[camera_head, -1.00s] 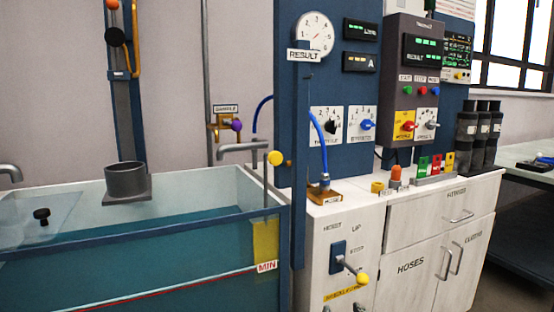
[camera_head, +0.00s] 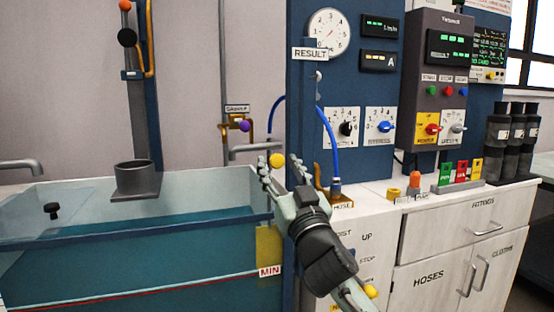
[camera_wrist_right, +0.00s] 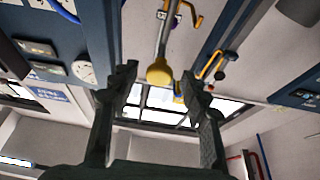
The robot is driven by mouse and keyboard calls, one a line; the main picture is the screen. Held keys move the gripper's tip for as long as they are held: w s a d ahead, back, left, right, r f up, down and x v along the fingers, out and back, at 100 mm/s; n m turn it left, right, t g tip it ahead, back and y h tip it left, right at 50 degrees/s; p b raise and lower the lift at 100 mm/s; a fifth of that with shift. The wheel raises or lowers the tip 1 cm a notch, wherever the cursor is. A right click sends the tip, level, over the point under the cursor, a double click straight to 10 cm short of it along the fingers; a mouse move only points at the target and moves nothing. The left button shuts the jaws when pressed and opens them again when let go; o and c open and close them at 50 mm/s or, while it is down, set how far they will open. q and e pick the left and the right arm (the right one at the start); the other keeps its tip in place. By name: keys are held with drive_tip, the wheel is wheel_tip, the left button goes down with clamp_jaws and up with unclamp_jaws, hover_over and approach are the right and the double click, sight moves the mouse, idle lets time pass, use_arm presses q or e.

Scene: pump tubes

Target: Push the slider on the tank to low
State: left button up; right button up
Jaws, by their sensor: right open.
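The glass tank (camera_head: 150,222) of teal water fills the lower left of the head view. A yellow ball knob (camera_head: 277,160) stands at its right end, above a yellow plate (camera_head: 268,245) and a MIN label (camera_head: 270,271). My right gripper (camera_head: 281,170) is open, with its fingertips just below and around the knob. In the right wrist view the yellow knob (camera_wrist_right: 160,73) shows between the two open fingers, on the end of a rod. I cannot tell whether the fingers touch it. The rod below the knob is mostly hidden in the head view. My left gripper is not in view.
A blue panel (camera_head: 301,120) with a gauge (camera_head: 329,31) stands right of the knob. A blue hose (camera_head: 333,150) rises from the white cabinet (camera_head: 415,225). A purple-knobbed tap (camera_head: 244,126) is behind. A grey cup holder (camera_head: 136,180) sits over the tank.

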drive_tip(key=shift+x, duration=1.05)
clamp_jaws()
drive_tip(key=shift+f, duration=0.1)
